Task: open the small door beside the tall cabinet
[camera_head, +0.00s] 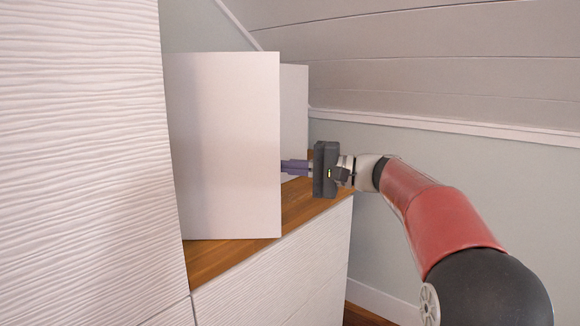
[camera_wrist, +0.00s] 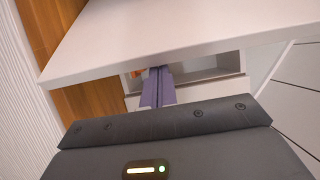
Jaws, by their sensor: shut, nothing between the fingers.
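The small door (camera_head: 225,145) is a plain white panel above the wooden top, right beside the tall cabinet (camera_head: 80,150) with its wavy white front. In the wrist view the door (camera_wrist: 185,38) crosses the top of the picture, and an open compartment (camera_wrist: 205,68) shows beyond its edge, so the door stands at least partly open. My gripper (camera_head: 287,166) is at the door's free right edge, its purple fingers shut and empty. The fingers also show in the wrist view (camera_wrist: 157,80), reaching past that edge; whether they touch the door I cannot tell.
Another white panel (camera_head: 294,95) stands behind the door. The wooden top (camera_head: 310,198) lies below my gripper, over a low wavy-fronted cabinet (camera_head: 280,275). A sloped boarded ceiling (camera_head: 430,80) is above right. A small orange thing (camera_wrist: 138,72) shows in the compartment.

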